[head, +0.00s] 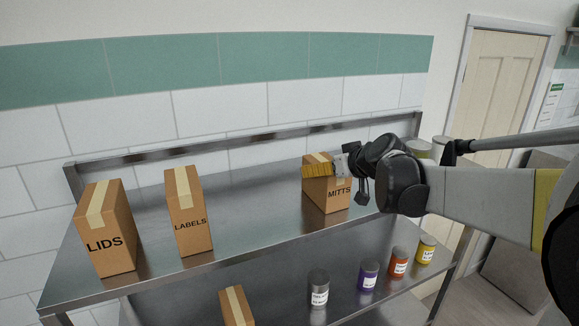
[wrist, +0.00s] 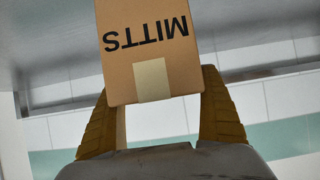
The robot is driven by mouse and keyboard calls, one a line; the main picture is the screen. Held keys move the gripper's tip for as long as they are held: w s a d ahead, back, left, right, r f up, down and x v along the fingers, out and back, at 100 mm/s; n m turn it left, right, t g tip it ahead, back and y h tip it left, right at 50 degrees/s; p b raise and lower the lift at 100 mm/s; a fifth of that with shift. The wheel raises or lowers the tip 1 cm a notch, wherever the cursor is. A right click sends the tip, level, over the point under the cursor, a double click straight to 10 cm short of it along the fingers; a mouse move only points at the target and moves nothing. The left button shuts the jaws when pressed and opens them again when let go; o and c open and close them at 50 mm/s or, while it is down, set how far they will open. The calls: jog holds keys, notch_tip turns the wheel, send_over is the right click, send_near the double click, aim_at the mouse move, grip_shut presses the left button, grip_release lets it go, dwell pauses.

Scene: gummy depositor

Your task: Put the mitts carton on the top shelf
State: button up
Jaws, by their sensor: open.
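The mitts carton (head: 320,194) is a brown box with pale tape and black lettering. It stands upright on the steel top shelf (head: 255,215), toward its right part. My gripper (head: 316,171) is at the carton's upper end, with its yellow fingers open. In the wrist view the carton (wrist: 150,75) appears upside down, with its taped end between the two spread fingers. A narrow gap shows beside the fingers in places; I cannot tell whether either finger touches the carton. My gripper and arm hide part of the carton's top and right side in the head view.
The lids carton (head: 105,228) and labels carton (head: 188,212) stand at the left of the top shelf. Pale containers stand behind my wrist. Below are another carton (head: 236,306) and several jars, including a purple one (head: 368,275). Between labels and mitts the shelf is bare.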

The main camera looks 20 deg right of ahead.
jog(key=shift+r, duration=0.1)
jog(key=shift+s+r, duration=0.1)
jog(key=shift+r, duration=0.05)
jog(key=b+v, duration=0.1)
jog(key=v, duration=1)
jog(key=s+a+f+g, duration=0.5)
jog(key=s+a+f, duration=1.2)
jog(key=a+f, duration=0.1)
jog(key=shift+a+f, duration=0.35)
jog(key=shift+f, duration=0.2)
jog(key=shift+s, duration=0.2)
notch_tip(320, 180, down, 38)
jog(key=b, duration=3.8)
